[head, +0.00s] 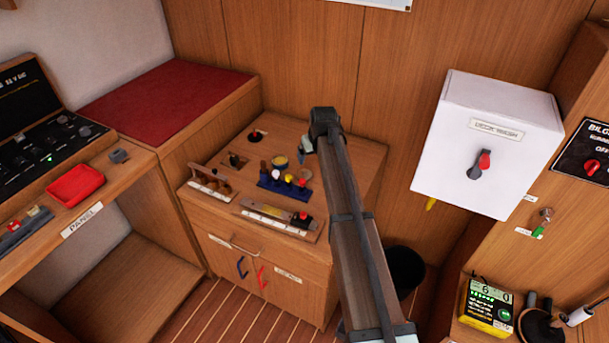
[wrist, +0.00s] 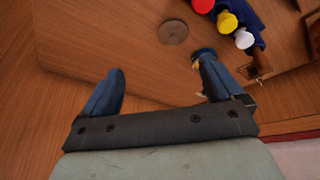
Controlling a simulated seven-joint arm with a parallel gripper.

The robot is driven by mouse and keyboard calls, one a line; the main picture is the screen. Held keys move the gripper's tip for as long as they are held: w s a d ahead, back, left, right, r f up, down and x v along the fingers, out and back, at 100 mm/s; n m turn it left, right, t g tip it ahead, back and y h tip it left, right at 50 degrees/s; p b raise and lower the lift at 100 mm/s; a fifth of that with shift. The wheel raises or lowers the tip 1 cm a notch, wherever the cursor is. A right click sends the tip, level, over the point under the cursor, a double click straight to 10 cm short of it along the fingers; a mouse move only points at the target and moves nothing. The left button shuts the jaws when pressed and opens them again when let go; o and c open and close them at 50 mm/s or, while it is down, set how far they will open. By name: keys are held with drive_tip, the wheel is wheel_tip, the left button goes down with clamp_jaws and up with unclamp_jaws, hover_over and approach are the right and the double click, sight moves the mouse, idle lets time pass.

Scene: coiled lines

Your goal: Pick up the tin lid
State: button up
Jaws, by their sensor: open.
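A flat round brownish disc, which looks like the tin lid (wrist: 173,32), lies on the wooden counter (wrist: 110,45). In the head view the lid (head: 306,174) is a small disc at the right of the coloured knobs. My gripper (wrist: 162,66) is open, with nothing between its blue fingers. In the wrist view the lid lies beyond the fingertips, between their lines. In the head view my gripper (head: 305,146) hangs at the arm's end, over the counter's back part, partly hidden by the arm.
A blue rack (head: 283,184) with red, yellow and white tops stands beside the lid. A small tin (head: 280,161) is behind the rack. Trays (head: 280,219) line the counter's front. A white box (head: 487,143) is on the wall at right. The counter's back right looks clear.

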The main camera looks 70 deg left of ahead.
drive_tip(key=s+a, duration=0.1)
hover_over(304, 171)
drive_tip(key=d, duration=0.2)
drive_tip(key=shift+m+g, duration=0.3)
drive_tip(key=f, duration=0.7)
drive_tip(key=shift+w+d+f, duration=0.1)
drive_tip(key=shift+w+f, duration=0.05)
drive_tip(key=shift+w, duration=0.15)
drive_tip(key=shift+s+x, duration=0.2)
drive_tip(key=shift+x, duration=2.45)
drive_tip(key=shift+c, duration=0.4)
drive_tip(key=c, duration=1)
